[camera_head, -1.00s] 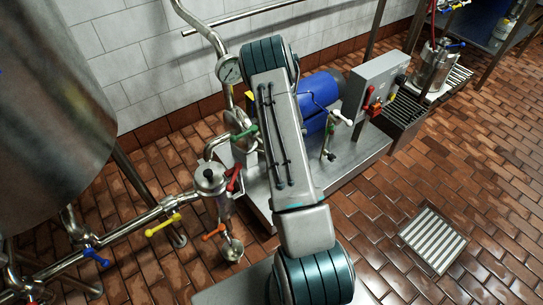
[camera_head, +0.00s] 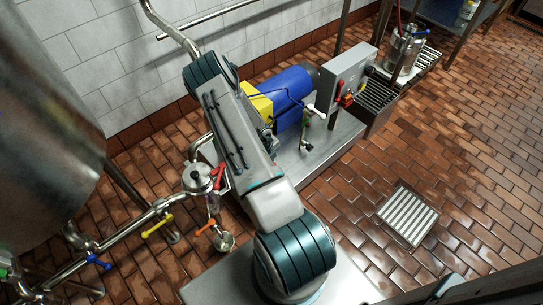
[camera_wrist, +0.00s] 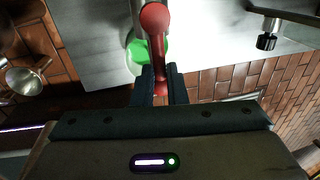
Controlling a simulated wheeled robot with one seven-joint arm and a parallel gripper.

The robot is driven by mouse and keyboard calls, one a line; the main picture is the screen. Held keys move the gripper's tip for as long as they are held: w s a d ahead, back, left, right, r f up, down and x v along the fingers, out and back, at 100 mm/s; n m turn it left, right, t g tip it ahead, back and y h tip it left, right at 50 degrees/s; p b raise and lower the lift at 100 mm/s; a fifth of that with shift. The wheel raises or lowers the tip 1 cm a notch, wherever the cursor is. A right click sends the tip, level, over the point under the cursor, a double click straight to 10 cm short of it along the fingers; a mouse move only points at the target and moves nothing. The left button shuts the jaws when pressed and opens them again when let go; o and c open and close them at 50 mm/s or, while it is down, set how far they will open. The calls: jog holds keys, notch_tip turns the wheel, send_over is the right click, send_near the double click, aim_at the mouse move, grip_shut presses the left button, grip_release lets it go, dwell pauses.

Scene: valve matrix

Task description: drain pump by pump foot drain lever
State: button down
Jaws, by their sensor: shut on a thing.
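My gripper (camera_wrist: 158,78) is shut on a red lever (camera_wrist: 155,40) with a round ball at one end, in the wrist view. I take it as the pump foot drain lever. The fingers are on either side of its shaft. A bright green round part (camera_wrist: 135,52) shows just behind the lever, beside the pale metal plinth (camera_wrist: 95,40). In the head view my arm hides the gripper and this lever. The blue pump motor (camera_head: 291,97) and yellow part (camera_head: 257,103) stand on the steel plinth (camera_head: 325,152).
A strainer with a red handle (camera_head: 219,176), a yellow lever (camera_head: 157,225), an orange lever (camera_head: 205,229) and a blue lever (camera_head: 98,262) lie left of my arm. A grey control box (camera_head: 346,75) stands behind. Open tiled floor around a drain grate (camera_head: 408,215) lies right.

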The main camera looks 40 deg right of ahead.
dwell(0.3)
jog(key=c, duration=1.5)
grip_release()
jog(key=shift+o, duration=0.2)
jog(key=shift+r, duration=0.25)
notch_tip(320, 180, up, 4)
jog(key=shift+r+p, duration=0.15)
jog(key=shift+p, duration=0.6)
jog(key=s+d+r+b, duration=0.1)
jog(key=s+d+r, duration=0.5)
jog(key=s, duration=0.4)
jog(key=shift+r, duration=0.1)
